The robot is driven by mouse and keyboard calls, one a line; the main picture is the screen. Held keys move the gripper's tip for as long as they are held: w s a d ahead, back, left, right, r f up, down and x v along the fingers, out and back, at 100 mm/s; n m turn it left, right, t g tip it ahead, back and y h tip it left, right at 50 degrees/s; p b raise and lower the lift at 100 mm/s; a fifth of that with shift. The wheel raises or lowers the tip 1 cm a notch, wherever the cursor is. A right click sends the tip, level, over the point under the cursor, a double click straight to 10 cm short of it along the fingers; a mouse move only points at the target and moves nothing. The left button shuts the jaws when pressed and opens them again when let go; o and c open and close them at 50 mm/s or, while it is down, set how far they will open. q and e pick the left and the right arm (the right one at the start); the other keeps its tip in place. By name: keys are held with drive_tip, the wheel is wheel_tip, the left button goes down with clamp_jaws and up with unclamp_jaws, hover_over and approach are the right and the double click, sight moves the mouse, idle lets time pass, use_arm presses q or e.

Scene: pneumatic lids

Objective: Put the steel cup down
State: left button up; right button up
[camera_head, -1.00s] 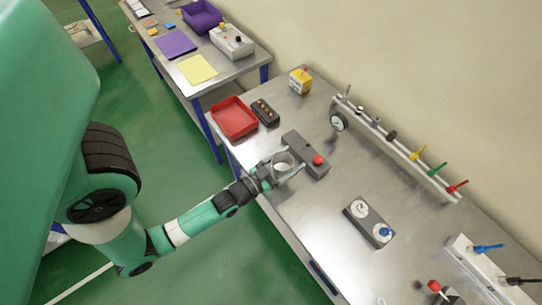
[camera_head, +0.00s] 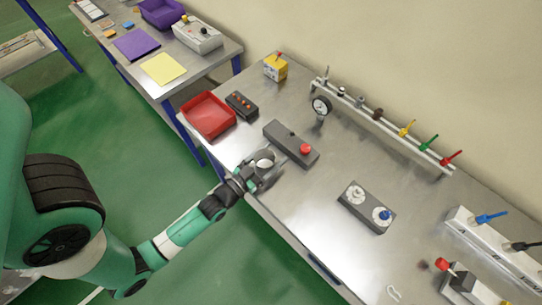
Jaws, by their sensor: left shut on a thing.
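The steel cup (camera_head: 265,156) is at the front edge of the steel workbench (camera_head: 300,205), just in front of a grey box with a red button (camera_head: 291,143). My left gripper (camera_head: 263,168) reaches in from the left and is shut on the cup, its fingers at the cup's sides. The fingers hide the cup's lower part, so I cannot tell if its base touches the bench. My right gripper is not in view.
A red tray (camera_head: 208,115) and a black button box (camera_head: 242,104) stand to the left. A grey two-dial box (camera_head: 367,207) stands to the right. A valve rail (camera_head: 390,125) runs along the back. Bare bench lies between the red-button box and dial box.

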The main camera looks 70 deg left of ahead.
use_arm(q)
drive_tip(key=shift+f, duration=0.2)
drive_tip(key=o, duration=1.3)
drive_tip(key=shift+c, duration=0.2)
drive_tip(key=shift+r, duration=0.4)
drive_tip(key=v, duration=1.2)
drive_tip(key=shift+f+p, duration=0.15)
drive_tip(key=shift+p, duration=0.3)
